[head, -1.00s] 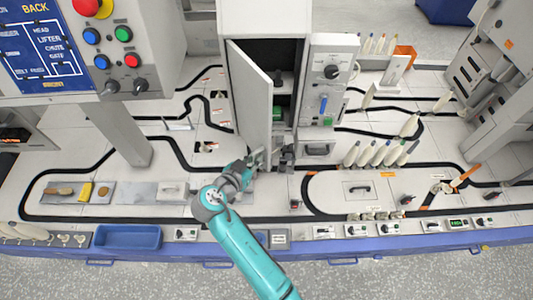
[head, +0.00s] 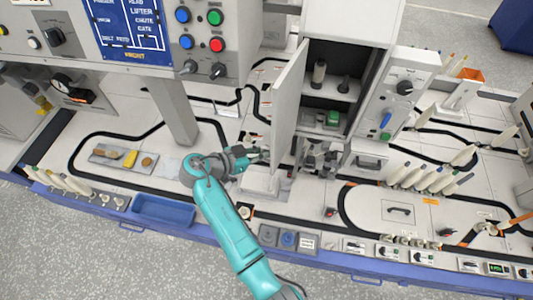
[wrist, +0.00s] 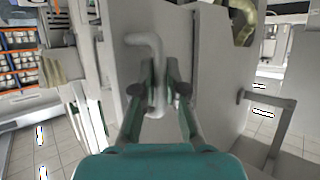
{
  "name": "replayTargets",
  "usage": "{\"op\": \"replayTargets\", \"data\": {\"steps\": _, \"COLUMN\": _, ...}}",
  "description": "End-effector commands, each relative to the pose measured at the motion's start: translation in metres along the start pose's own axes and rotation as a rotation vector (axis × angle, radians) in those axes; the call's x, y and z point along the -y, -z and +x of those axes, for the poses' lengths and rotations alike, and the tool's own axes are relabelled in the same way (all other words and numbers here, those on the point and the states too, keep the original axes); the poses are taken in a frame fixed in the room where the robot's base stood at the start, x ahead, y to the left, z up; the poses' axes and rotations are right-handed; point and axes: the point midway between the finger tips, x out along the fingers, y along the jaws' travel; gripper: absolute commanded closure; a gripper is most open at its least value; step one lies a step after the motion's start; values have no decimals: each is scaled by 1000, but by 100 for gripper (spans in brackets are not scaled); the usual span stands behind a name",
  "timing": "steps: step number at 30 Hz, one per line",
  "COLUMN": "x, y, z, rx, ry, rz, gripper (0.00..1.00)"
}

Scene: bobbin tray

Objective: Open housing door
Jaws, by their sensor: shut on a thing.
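The white housing (head: 345,28) stands at the back centre in the head view. Its door (head: 287,105) stands open, swung out to the left. Inside show a shelf with dark and grey bobbins (head: 319,74) and a green item (head: 333,118) lower down. My gripper (head: 262,156) is at the door's lower outer side. In the wrist view, my gripper (wrist: 158,88) has its two fingers closed around the pale bent door handle (wrist: 150,44), on the light door panel (wrist: 205,75). In the head view the handle is too small to make out.
A control panel (head: 392,100) with a dark knob and blue switch adjoins the housing on the right. A grey operator console (head: 200,55) overhangs the left. A blue tray (head: 163,211) sits at the table's front edge. Small metal fixtures (head: 318,158) stand below the housing opening.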

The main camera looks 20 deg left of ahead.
Motion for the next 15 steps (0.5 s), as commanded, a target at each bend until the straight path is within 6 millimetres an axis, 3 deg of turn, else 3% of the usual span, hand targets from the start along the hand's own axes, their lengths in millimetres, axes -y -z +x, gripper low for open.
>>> {"op": "replayTargets", "data": {"steps": 15, "x": 5, "y": -2, "z": 0, "rx": 2, "ry": -64, "rz": 21, "gripper": 100}}
